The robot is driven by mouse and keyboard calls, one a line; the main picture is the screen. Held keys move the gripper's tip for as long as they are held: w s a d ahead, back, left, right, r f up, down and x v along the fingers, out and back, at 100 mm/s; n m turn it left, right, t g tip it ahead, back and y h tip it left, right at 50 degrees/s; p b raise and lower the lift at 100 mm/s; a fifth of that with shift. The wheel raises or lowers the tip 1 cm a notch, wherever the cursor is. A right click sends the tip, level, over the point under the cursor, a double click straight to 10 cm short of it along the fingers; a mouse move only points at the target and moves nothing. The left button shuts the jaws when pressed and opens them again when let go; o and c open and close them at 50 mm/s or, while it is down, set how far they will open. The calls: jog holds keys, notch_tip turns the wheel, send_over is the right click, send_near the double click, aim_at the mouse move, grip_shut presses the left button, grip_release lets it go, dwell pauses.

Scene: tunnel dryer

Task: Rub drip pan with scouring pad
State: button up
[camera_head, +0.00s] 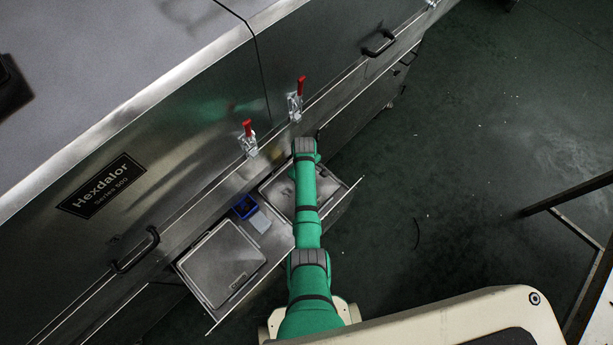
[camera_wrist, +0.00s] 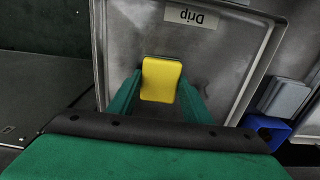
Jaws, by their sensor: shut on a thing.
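The drip pan (camera_wrist: 228,58) is a grey metal tray with a raised rim and a label reading "Drip", upside down in the wrist view. In the head view the drip pan (camera_head: 277,194) lies at the right end of the pulled-out drawer, partly covered by my arm. My gripper (camera_wrist: 161,84) is shut on a yellow scouring pad (camera_wrist: 161,74), with a green finger on each side. The pad is over the pan's inner surface; I cannot tell whether it touches. Gripper and pad are hidden behind my arm in the head view.
A second labelled pan (camera_head: 221,262) sits left in the drawer. Between the pans are a blue holder (camera_head: 244,206) and a grey block (camera_head: 261,221). The steel dryer (camera_head: 150,140), with red-handled clamps (camera_head: 301,86), borders the drawer. Dark floor lies open to the right.

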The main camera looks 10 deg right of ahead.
aim_at(286, 201)
jog(key=shift+s+a+f, duration=0.1)
jog(key=shift+s+a, duration=0.45)
jog(key=shift+a, duration=0.3)
jog(key=shift+s+a+f, duration=0.1)
jog(key=shift+s+a, duration=0.45)
jog(key=shift+a, duration=0.25)
jog(key=shift+s+a+r, duration=0.1)
jog(key=shift+s+a, duration=0.35)
jog(key=shift+a, duration=0.25)
jog(key=shift+s+a, duration=0.45)
jog(key=shift+a, duration=0.2)
jog(key=shift+s+a+f, duration=0.1)
jog(key=shift+s+a, duration=0.45)
jog(key=shift+a, duration=0.2)
jog(key=shift+s+a+f, duration=0.1)
jog(key=shift+s+a, duration=0.4)
jog(key=shift+a, duration=0.2)
jog(key=shift+w+r, duration=0.15)
jog(key=shift+r, duration=2.95)
jog(key=shift+r, duration=1.5)
